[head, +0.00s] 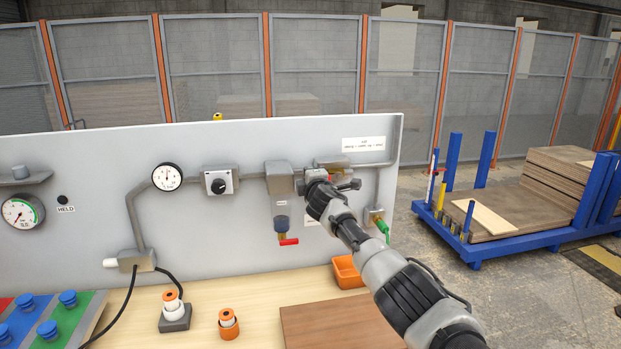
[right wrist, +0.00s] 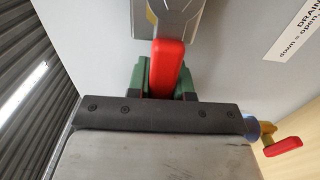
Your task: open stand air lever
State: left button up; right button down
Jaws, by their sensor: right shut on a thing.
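The red lever (right wrist: 172,62) fills the middle of the right wrist view, running from a grey metal valve body (right wrist: 180,12) toward my gripper. My right gripper (right wrist: 160,82) is shut on the lever, with its green fingers on both sides. In the head view my right gripper (head: 328,188) reaches the grey panel (head: 90,165) at the pipe, right of a grey box (head: 279,178). My gripper hides most of the lever there. My left gripper is not in view.
A second red handle (head: 288,242) sits under a blue-topped fitting, lower left of my gripper. A white label (head: 364,144) is above right. A green plug (head: 382,227) is to the right.

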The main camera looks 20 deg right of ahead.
jog(key=c, duration=1)
grip_release()
jog(key=shift+p+v, duration=0.35)
jog(key=shift+v, duration=0.4)
jog(key=b+v, duration=0.1)
jog(key=v, duration=0.8)
jog(key=shift+s+a, duration=0.1)
